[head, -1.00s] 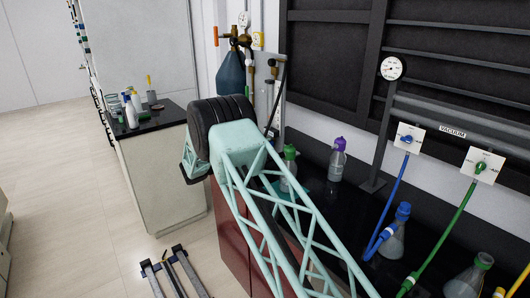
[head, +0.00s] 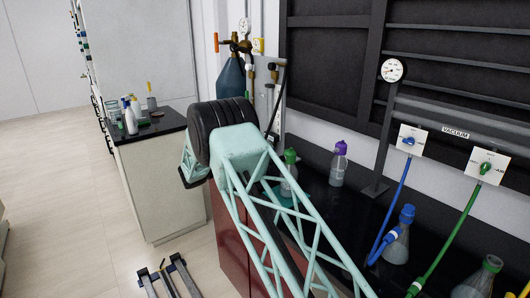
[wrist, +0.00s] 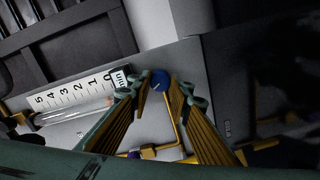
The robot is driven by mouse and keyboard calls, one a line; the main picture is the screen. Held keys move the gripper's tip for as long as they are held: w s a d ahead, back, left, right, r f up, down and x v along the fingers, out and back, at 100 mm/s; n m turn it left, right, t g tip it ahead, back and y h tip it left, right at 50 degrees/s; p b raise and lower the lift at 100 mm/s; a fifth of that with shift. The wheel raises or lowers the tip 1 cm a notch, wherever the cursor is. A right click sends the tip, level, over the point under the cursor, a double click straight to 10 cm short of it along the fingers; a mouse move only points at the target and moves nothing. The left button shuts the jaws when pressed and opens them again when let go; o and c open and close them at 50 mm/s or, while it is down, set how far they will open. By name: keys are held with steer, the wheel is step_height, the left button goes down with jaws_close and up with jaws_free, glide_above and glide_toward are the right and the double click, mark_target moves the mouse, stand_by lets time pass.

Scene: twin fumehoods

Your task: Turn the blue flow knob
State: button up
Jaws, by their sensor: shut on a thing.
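The blue flow knob (wrist: 160,80) is small and round, with a light mark on its face. It sits beside the zero end of a flow meter's white scale (wrist: 78,97) in the wrist view. My gripper (wrist: 163,92) is shut on the knob, with one fingertip at its left and one at its right. Its lower edge is partly hidden between the fingers. The head view does not show my gripper or this knob.
Yellow pipes (wrist: 160,151) run just below the knob. In the head view, a blue valve (head: 408,141) and a green valve (head: 485,167) sit on the wall with hoses. Capped bottles and flasks, one purple-capped (head: 338,165), stand on the black bench.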

steer(key=m, duration=0.5)
steer(key=shift+m, duration=0.4)
stand_by(0.3)
steer(key=o, duration=0.8)
steer(key=shift+o, duration=0.2)
steer(key=shift+s+a, duration=0.1)
steer(key=shift+v, duration=5.9)
